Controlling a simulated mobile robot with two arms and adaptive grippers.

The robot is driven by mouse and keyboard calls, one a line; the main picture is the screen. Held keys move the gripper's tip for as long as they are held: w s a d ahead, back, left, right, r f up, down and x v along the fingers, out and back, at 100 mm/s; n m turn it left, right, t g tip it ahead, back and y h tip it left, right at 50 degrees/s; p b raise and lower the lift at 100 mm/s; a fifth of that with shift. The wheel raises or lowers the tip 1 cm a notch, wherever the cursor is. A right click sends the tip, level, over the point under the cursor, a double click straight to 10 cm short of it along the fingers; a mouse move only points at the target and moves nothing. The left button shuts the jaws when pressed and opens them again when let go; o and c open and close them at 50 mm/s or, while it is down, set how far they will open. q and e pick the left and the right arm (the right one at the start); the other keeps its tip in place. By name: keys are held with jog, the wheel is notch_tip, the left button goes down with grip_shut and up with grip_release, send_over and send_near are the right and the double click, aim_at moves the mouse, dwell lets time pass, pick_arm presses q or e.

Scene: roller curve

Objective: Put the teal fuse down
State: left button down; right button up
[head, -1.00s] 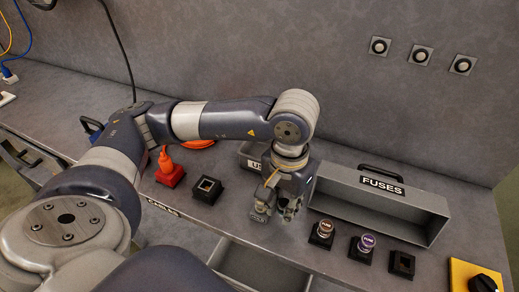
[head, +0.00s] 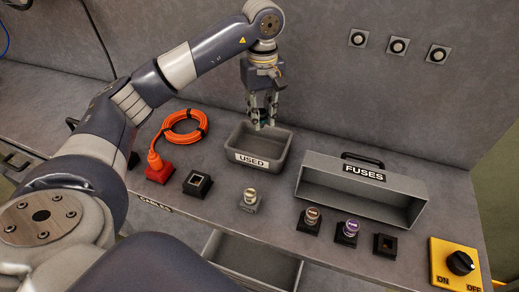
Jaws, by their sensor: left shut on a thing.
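My left gripper (head: 262,118) points down over the grey bin labelled USED (head: 283,158), at its back part. It is shut on the teal fuse, of which only a small teal-tinted bit shows between the fingertips. The fingers hide most of it. The fingertips are at about the height of the bin's far rim in the picture; I cannot tell how far above the bin floor they are. My right gripper is not in view.
A pale-topped fuse (head: 249,197) stands in a grey holder before the bin. A brown fuse (head: 311,216) and a purple fuse (head: 350,228) stand before the FUSES box (head: 408,190). Black holders (head: 197,183) and (head: 385,244) look empty. An orange cable (head: 172,136) lies left.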

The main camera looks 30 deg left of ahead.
pick_arm(q)
jog(key=shift+w+a, duration=0.2)
jog(key=shift+a, duration=0.15)
notch_tip(320, 180, down, 10)
jog(key=p, duration=0.2)
jog(key=shift+r+p, duration=0.25)
jog(key=shift+p, duration=0.1)
jog(key=shift+f, duration=0.1)
jog(key=shift+f+b, duration=0.5)
jog(key=shift+b, duration=0.2)
jog(key=c, duration=1.4)
grip_release()
